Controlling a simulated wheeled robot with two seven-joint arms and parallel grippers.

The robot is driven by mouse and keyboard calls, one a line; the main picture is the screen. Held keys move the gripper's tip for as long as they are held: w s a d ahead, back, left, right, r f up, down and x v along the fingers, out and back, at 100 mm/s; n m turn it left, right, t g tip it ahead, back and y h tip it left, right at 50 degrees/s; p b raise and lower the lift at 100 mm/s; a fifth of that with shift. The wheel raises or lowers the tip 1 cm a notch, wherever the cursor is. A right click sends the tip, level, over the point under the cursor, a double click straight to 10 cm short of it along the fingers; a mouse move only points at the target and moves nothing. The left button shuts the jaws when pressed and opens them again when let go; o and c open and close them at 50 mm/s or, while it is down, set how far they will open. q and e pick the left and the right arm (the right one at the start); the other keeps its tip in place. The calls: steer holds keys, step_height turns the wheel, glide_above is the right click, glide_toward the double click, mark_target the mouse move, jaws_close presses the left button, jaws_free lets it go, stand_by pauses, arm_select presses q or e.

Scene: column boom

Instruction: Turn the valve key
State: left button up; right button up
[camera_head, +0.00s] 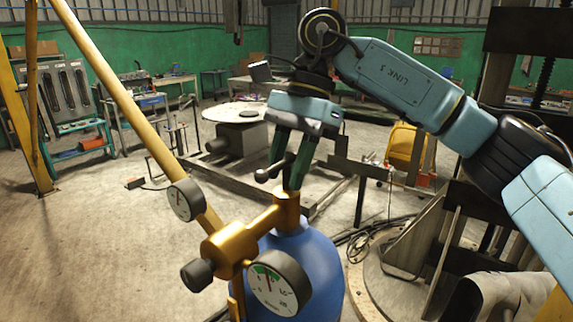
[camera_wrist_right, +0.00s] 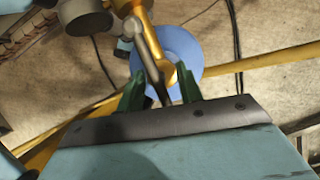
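The valve key is a dark handle (camera_head: 270,173) with a knobbed end, at the brass valve (camera_head: 287,207) on top of a blue gas cylinder (camera_head: 318,262). My right gripper (camera_head: 285,172) points down over the valve, its green fingers apart on either side of the key. In the right wrist view, the gripper (camera_wrist_right: 160,72) shows a clear gap between its fingers. The key's grey bar (camera_wrist_right: 149,48) runs into that gap, and the blue cylinder (camera_wrist_right: 182,45) lies below. Whether a finger touches the key cannot be told. My left gripper is not in view.
A brass regulator (camera_head: 228,246) with two round gauges, one the front gauge (camera_head: 275,288), sticks out toward me from the valve. A yellow slanted pole (camera_head: 115,85) passes behind it. Machinery stands at right. The floor at left is largely clear.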

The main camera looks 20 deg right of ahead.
steer(key=shift+s+f, duration=0.1)
steer(key=shift+f, duration=0.1)
jaws_close()
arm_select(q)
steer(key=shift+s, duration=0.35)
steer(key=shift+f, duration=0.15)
